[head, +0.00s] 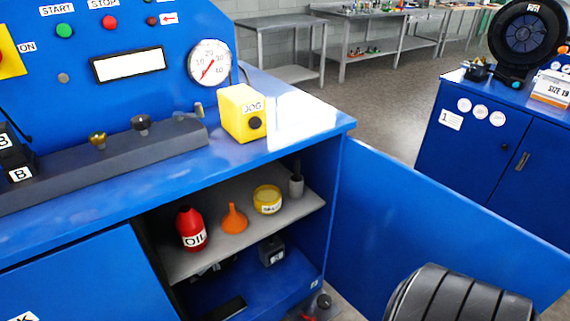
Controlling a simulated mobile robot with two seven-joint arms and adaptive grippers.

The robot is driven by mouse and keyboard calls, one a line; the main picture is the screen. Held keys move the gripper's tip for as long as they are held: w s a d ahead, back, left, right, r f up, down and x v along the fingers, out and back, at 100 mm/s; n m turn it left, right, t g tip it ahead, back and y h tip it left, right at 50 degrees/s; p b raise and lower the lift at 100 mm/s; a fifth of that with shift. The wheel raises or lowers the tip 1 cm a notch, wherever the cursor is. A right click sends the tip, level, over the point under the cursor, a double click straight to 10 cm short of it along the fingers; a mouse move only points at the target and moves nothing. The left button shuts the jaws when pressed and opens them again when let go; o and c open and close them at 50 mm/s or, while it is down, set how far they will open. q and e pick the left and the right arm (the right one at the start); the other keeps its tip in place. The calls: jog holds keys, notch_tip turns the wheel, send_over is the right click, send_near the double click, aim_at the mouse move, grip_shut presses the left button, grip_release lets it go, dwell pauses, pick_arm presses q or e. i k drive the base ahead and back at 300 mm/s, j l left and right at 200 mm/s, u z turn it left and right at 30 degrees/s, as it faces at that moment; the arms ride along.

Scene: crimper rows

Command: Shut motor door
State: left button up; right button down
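The open blue door (420,232) is hinged at the right side of the machine cabinet and swings well out to the right. Its label, if any, is not visible, so I cannot read that it is the motor door. The open compartment shows a grey shelf (185,265) with a red oil bottle (189,228), an orange funnel (234,219) and a yellow tub (267,199). A black ribbed shape at the lower right hides part of the door; I cannot tell what it is. Neither gripper can be made out.
A closed blue door (85,285) is left of the opening. A yellow JOG box (241,112) sits on the worktop (300,122). Another blue cabinet (480,150) stands beyond the open door, with grey floor (385,115) between.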

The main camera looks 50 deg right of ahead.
aim_at(391, 219)
jog(key=k+j+z, duration=0.15)
jog(key=z, duration=0.3)
jog(key=k+j+z, duration=0.15)
jog(key=z, duration=0.3)
jog(key=k+z, duration=0.2)
jog(key=z, duration=0.3)
jog(key=u, duration=0.4)
jog(key=l+u, duration=0.2)
jog(key=l, duration=0.25)
jog(key=l+u, duration=0.25)
jog(key=l, duration=0.2)
jog(key=l+u, duration=0.2)
jog(key=l, duration=0.25)
jog(key=k+l+u, duration=0.2)
jog(key=l, duration=0.2)
jog(key=k+l+u, duration=0.1)
jog(key=l+u, duration=0.15)
jog(key=l, duration=0.2)
